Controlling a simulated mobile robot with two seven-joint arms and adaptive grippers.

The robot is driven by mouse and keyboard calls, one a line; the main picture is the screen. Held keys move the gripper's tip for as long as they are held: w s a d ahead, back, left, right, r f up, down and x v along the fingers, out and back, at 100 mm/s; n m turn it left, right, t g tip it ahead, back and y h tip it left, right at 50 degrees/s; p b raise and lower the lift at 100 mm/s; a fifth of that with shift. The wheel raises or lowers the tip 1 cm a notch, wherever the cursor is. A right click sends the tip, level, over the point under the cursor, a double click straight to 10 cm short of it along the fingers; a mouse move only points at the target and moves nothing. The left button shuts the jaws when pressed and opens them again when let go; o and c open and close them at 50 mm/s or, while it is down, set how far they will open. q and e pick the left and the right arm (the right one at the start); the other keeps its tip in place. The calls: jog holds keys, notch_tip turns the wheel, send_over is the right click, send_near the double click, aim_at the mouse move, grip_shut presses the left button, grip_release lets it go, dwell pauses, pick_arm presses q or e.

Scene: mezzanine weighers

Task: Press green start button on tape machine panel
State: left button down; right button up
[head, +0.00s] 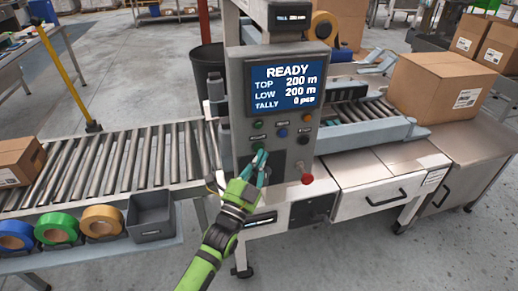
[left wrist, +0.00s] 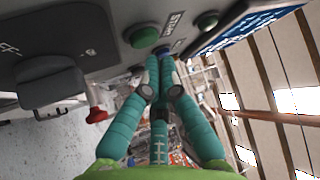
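The grey tape machine panel (head: 238,95) has a lit screen (head: 287,85) reading READY. Below it are an upper green button (head: 258,124), a lower green button (head: 257,143), a blue button (head: 282,132) and darker ones. My left gripper (head: 262,154), with teal fingers, is in front of the panel, just below the lower green button; contact cannot be told. In the left wrist view its fingertips (left wrist: 159,60) are together and empty. A near green button (left wrist: 145,36) and a farther one (left wrist: 207,20) show there, with a sideways label between them seeming to read START. My right gripper is out of view.
A red knob (head: 307,179) sticks out low on the panel, also visible in the left wrist view (left wrist: 97,115). A roller conveyor (head: 110,165) runs left; a carton (head: 440,85) sits at right.

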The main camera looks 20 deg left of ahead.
pick_arm(q)
jog(key=shift+w+a, duration=0.25)
jog(key=shift+w, duration=0.15)
jog(key=shift+w+a, duration=0.2)
jog(key=shift+w, duration=0.1)
dwell(0.8)
dwell(0.3)
jog(key=shift+s+d, duration=0.45)
jog(key=shift+s, duration=0.25)
jog(key=s+d, duration=0.1)
jog(key=s+d+p, duration=0.1)
jog(key=s+p, duration=0.1)
jog(key=s, duration=0.1)
jog(key=shift+s+d, duration=0.1)
jog(key=shift+d, duration=0.3)
